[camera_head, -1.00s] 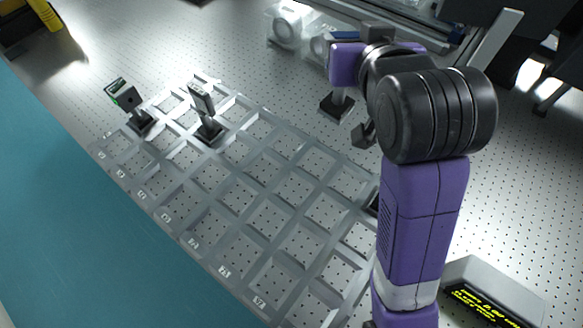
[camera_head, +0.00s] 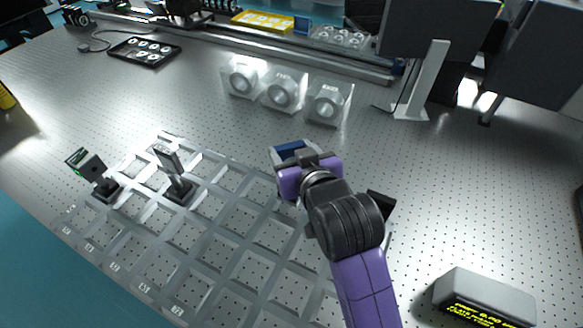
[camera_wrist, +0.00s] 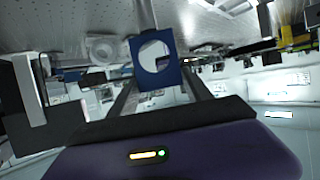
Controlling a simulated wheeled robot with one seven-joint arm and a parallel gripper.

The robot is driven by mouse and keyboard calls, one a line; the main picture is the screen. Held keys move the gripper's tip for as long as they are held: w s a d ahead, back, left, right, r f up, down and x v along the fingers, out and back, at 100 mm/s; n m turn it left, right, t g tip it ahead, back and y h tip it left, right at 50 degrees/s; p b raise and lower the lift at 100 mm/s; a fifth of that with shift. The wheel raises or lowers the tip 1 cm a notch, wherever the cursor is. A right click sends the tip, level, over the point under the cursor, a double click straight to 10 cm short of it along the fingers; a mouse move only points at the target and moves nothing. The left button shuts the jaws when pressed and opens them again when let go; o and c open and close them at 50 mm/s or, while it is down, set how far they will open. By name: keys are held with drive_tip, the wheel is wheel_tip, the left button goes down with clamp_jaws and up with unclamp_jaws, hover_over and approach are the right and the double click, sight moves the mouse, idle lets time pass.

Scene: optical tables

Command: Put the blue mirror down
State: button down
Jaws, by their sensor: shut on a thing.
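The blue mirror (camera_wrist: 174,78) is a blue square plate with a round mirror face in the wrist view. It is between the fingers of my gripper (camera_wrist: 160,90), which is shut on it, and its grey post extends toward the top of that view. In the head view a blue strip of the mirror (camera_head: 288,151) shows at my gripper (camera_head: 300,168), by the far right edge of the grey grid tray (camera_head: 225,218). The arm hides its lower part, so I cannot tell whether its base touches anything.
Two other mounts, a green-marked one (camera_head: 92,168) and a grey one (camera_head: 168,160), stand at the tray's left end. Several tray compartments are empty. Three clear boxed rings (camera_head: 282,91) stand behind my gripper. A display box (camera_head: 485,298) is at front right. A dark object (camera_head: 381,203) is beside my arm.

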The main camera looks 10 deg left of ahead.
drive_tip(key=shift+f, duration=2.8)
drive_tip(key=shift+c, duration=2.2)
unclamp_jaws()
drive_tip(key=shift+f, duration=0.1)
drive_tip(key=shift+s+d+r, duration=0.1)
drive_tip(key=shift+s+r, duration=0.05)
drive_tip(key=shift+r, duration=0.05)
drive_tip(key=v, duration=1.1)
drive_tip(key=shift+s+r+b, duration=0.15)
drive_tip(key=shift+s+b, duration=0.15)
drive_tip(key=shift+d, duration=0.15)
